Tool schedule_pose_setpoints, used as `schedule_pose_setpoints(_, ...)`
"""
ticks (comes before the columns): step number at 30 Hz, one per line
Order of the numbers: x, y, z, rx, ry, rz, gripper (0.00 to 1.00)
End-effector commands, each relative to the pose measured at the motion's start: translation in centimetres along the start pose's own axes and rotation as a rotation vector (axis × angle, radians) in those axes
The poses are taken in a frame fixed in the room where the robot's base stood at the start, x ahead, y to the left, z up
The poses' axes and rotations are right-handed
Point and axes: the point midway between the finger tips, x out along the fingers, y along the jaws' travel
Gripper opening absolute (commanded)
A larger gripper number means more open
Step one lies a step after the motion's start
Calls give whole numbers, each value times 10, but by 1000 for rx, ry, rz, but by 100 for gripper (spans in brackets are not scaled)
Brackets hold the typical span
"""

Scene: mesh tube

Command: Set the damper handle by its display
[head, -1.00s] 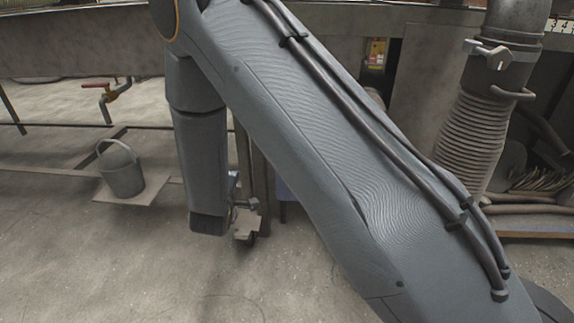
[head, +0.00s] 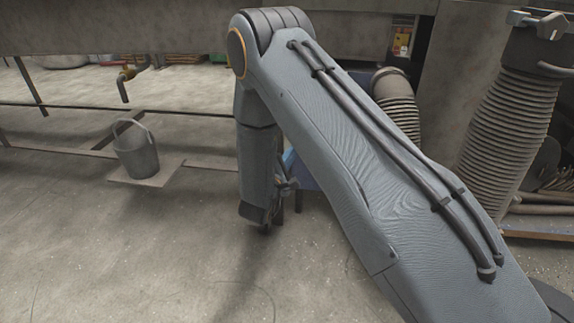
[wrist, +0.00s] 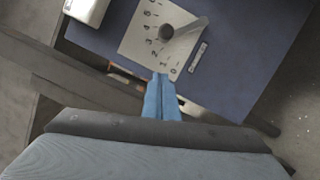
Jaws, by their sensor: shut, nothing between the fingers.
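In the wrist view a pale plate (wrist: 139,40) with an arc of numbers lies on a dark blue surface (wrist: 230,75). A grey round knob (wrist: 166,32) with a paler tapered part on its right sits on the plate. A small pale marked strip (wrist: 198,57) lies beside it. Whether the knob is the damper handle, I cannot tell. My gripper (wrist: 160,80) is shut and empty, its blue fingertips near the plate's lower edge; contact is unclear. In the head view a metal handle (head: 540,22) sits on the ribbed duct (head: 515,120); my gripper's fingers cannot be made out there.
A white box (wrist: 86,10) stands left of the plate. A second ribbed hose (head: 398,105) is behind my arm. The foreground floor is clear.

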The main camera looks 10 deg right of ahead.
Motion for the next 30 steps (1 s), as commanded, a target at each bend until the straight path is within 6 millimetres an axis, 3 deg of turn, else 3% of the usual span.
schedule_pose_setpoints(3, 19, -2, 5, 1, -2, 0, 0)
schedule_pose_setpoints(12, 24, 0, 36, 0, 0, 1, 0)
schedule_pose_setpoints(30, 25, 3, 43, 12, 1, -3, 0)
